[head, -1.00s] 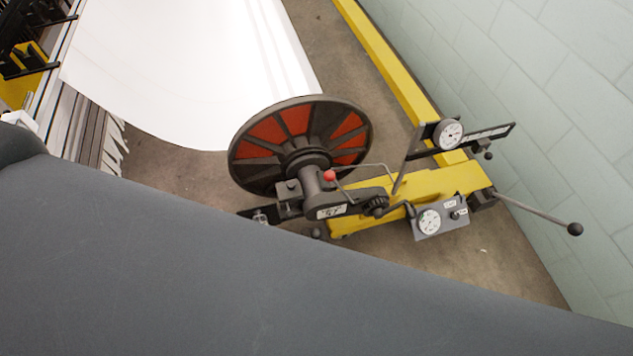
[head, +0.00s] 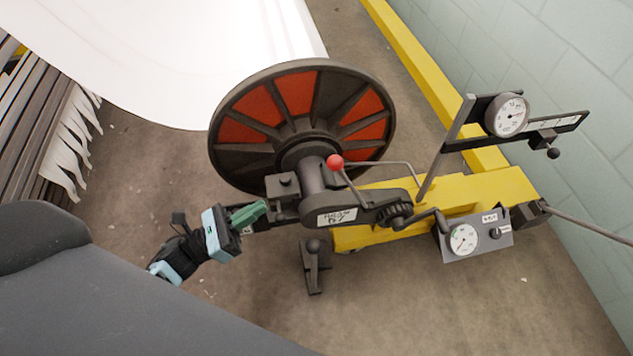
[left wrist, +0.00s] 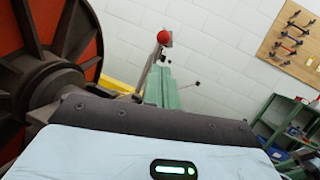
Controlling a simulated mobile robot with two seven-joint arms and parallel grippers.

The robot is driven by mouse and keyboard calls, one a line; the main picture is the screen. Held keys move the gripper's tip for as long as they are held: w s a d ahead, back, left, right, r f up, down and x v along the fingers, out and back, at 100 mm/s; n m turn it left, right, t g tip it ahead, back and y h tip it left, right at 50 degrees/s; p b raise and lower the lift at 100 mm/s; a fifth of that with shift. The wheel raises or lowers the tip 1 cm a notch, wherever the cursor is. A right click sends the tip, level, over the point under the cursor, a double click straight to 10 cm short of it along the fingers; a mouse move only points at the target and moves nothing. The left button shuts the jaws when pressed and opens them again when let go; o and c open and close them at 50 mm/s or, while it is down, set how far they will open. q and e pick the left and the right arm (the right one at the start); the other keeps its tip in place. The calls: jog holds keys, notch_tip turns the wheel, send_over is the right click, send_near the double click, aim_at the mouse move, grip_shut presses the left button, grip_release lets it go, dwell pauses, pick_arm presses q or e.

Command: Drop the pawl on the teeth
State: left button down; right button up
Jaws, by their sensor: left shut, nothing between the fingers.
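A lever with a red knob (head: 335,161) stands up at the hub of the beam, above the dark labelled arm (head: 345,216); it is likely the pawl's handle. The small dark toothed wheel (head: 397,214) sits at that arm's right end. Whether the pawl touches the teeth is too small to tell. My left gripper (head: 258,210), with green fingers, is shut and empty, left of the hub and apart from the red knob. In the left wrist view the red knob (left wrist: 164,37) shows above the green fingers (left wrist: 160,88). My right gripper is out of view.
The large flanged beam disc (head: 250,105) with orange panels stands behind the hub. The yellow frame (head: 470,195) carries dial gauges (head: 463,239) and a long rod at right. A dark pedal-like part (head: 313,265) is low in front. Tools hang on a board (left wrist: 290,42) beyond.

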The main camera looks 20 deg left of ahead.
pick_arm(q)
jog(key=shift+w+m+g+h, duration=0.3)
jog(key=shift+m+h, duration=0.1)
jog(key=shift+m, duration=0.7)
jog(key=p+x, duration=0.1)
jog(key=x, duration=1.3)
jog(key=shift+s+r, duration=0.1)
